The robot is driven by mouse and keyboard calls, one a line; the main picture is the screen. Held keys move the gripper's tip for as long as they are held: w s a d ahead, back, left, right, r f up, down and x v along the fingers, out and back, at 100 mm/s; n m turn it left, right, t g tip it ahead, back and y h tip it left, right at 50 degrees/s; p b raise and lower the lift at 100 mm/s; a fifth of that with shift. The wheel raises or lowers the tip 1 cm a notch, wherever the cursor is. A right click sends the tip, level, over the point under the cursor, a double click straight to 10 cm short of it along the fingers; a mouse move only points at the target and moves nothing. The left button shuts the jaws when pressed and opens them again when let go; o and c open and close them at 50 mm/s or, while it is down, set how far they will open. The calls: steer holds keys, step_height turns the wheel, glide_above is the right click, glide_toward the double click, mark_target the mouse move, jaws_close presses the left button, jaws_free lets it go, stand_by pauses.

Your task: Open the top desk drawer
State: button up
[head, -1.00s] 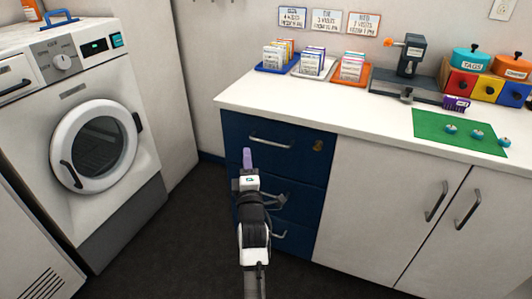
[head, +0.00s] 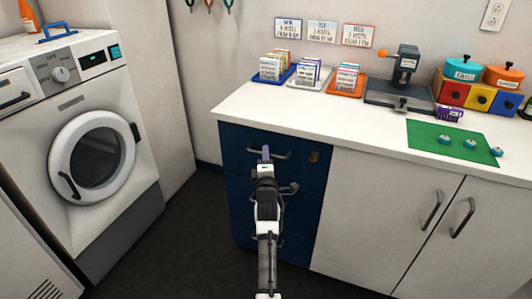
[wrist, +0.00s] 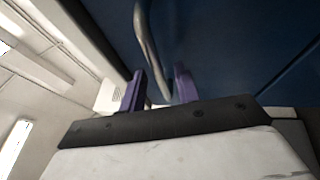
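The top desk drawer (head: 236,143) is the uppermost dark blue front under the white counter, and it looks shut. Its grey bar handle (head: 283,156) is partly hidden behind my gripper (head: 266,153). In the wrist view the handle (wrist: 143,35) runs down toward the space between the two purple fingers of my gripper (wrist: 160,84). The fingers stand apart, with a gap between them. I cannot tell whether either finger touches the handle. A small brass-coloured lock (head: 314,156) sits at the right of the drawer front.
Lower blue drawers with grey handles lie beneath, partly behind my arm. White cupboard doors (head: 385,205) with handles are to the right. A white washing machine (head: 90,140) stands at the left. Dark floor (head: 195,235) is free between it and the desk.

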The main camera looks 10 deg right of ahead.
steer(key=shift+w+d+r, duration=0.15)
steer(key=shift+w, duration=0.55)
steer(key=shift+c, duration=0.4)
jaws_close()
